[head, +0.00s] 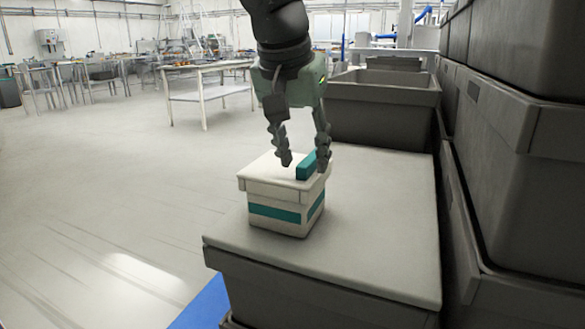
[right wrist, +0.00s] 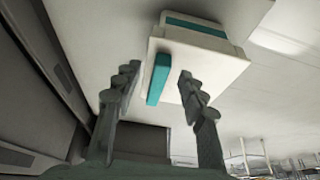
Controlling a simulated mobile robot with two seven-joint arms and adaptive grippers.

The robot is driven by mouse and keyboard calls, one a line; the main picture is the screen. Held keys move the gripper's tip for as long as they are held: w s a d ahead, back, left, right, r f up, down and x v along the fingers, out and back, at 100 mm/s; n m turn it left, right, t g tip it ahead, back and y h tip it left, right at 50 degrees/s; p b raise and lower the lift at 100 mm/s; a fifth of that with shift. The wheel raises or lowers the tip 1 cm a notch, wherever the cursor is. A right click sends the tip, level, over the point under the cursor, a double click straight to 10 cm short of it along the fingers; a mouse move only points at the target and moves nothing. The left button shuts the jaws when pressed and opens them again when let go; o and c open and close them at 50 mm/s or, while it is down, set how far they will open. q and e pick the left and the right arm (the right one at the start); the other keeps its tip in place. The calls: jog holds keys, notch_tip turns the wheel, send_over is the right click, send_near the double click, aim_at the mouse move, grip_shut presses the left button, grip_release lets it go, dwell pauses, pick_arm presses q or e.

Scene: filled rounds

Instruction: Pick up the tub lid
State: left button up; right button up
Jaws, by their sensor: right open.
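The tub lid (head: 276,171) is white with a teal bar handle (head: 306,166) on top. It sits on a white tub (head: 281,214) with a teal band. My right gripper (head: 304,164) is above the lid with its fingers pointing down, one on each side of the handle. In the right wrist view the lid (right wrist: 207,69) and its handle (right wrist: 158,79) show between the open fingers (right wrist: 157,82), with gaps on both sides of the handle. The gripper holds nothing. My left gripper is not in view.
The tub stands on a grey flat-topped crate (head: 372,215). An open grey bin (head: 384,105) stands behind it, and stacked grey bins (head: 520,170) rise close on the right. The crate top around the tub is clear. Worktables (head: 205,80) stand far back across open floor.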

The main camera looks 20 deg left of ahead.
jog(key=shift+w+f, duration=0.3)
jog(key=shift+f, duration=0.3)
grip_shut()
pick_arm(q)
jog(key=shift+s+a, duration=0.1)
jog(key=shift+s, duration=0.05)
pick_arm(e)
jog(key=shift+r, duration=0.3)
pick_arm(q)
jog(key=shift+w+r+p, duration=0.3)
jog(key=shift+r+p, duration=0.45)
jog(key=shift+p, duration=1.05)
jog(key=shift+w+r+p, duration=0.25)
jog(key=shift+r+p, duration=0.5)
jog(key=shift+p, duration=1.05)
pick_arm(e)
notch_tip(320, 180, up, 14)
jog(key=shift+r, duration=0.2)
